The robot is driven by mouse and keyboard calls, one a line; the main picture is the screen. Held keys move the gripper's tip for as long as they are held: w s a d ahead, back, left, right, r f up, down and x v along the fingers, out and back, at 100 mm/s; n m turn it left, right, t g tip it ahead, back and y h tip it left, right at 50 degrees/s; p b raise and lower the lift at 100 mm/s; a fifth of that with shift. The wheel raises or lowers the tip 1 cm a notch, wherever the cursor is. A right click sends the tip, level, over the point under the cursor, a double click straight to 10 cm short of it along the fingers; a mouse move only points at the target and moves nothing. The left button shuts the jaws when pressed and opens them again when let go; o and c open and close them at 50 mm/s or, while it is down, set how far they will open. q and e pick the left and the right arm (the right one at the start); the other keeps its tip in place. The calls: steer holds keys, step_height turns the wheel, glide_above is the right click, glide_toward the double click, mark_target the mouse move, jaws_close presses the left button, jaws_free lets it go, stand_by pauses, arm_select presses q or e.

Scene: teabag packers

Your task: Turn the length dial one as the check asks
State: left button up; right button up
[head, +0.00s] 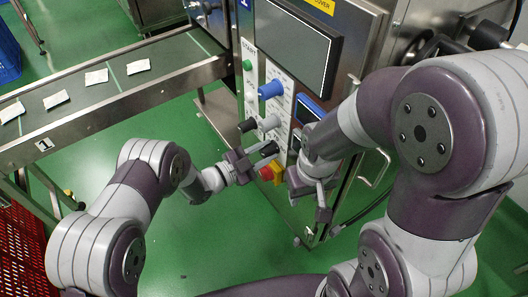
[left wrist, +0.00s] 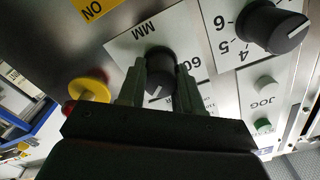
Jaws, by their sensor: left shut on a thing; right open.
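The length dial (left wrist: 160,60) is a dark round knob on a pale plate marked MM, with a 60 beside it, in the left wrist view. My left gripper (left wrist: 160,85) is shut on it, one finger on each side. In the head view the left gripper (head: 256,158) is at the lower front of the machine panel, and the dial is mostly hidden there. A white pointer line shows on the knob, but its exact setting cannot be read. My right gripper (head: 321,200) is open and empty, hanging in front of the machine's lower right.
A second dark knob (left wrist: 268,27) with numbers is beside the dial. A yellow and red button (left wrist: 90,89) is on its other side. A blue knob (head: 271,89) and a green button (head: 247,65) are higher up. A conveyor (head: 100,110) with several packets is at left.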

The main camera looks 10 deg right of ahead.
arm_select(q)
steer(key=shift+r+m, duration=0.1)
steer(key=shift+m, duration=0.6)
steer(key=o, duration=1)
steer(key=p+v, duration=0.3)
steer(key=v, duration=0.9)
steer(key=shift+s+a, duration=0.2)
steer(key=shift+a, duration=0.1)
